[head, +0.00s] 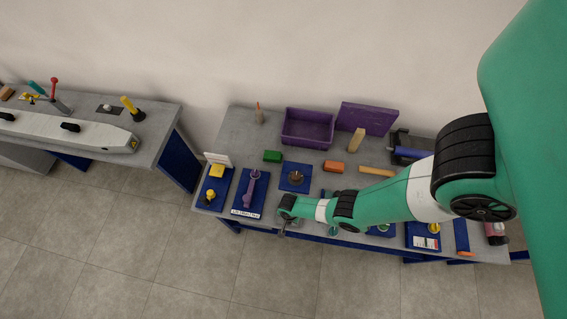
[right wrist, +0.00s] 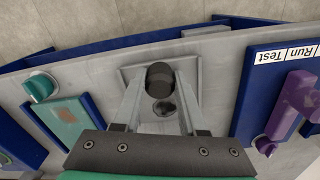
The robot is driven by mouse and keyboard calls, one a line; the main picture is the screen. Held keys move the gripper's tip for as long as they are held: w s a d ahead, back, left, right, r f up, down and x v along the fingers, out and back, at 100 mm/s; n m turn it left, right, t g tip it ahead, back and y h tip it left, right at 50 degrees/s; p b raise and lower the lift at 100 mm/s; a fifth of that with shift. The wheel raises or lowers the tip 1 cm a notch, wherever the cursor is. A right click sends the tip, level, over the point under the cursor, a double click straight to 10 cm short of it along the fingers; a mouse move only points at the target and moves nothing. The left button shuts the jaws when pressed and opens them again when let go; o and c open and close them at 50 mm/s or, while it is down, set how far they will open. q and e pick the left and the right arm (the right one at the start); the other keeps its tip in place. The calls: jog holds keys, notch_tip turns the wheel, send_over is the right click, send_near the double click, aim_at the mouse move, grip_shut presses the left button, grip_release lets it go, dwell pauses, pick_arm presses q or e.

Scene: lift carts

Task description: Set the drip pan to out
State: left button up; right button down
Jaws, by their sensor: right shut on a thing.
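My right gripper (head: 284,228) is at the front edge of the grey workbench (head: 228,140). In the right wrist view its two fingers (right wrist: 160,80) are shut on a dark round knob (right wrist: 158,77). The knob stands at a light grey square plate (right wrist: 133,75), with a second dark round part (right wrist: 165,107) close beside it. No label that names the drip pan is readable, so I cannot tell for certain which part is the pan or how far out it is. My left gripper is not in view.
A purple lever (right wrist: 298,95) on a blue plate labelled Run and Test is right of the fingers. A teal knob (right wrist: 40,87) is on the left. A purple bin (head: 307,128) and loose blocks stand farther back. Floor in front is clear.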

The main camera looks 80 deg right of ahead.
jog(key=shift+a, duration=0.1)
jog(key=shift+c, duration=2.3)
grip_release()
jog(key=shift+a, duration=0.1)
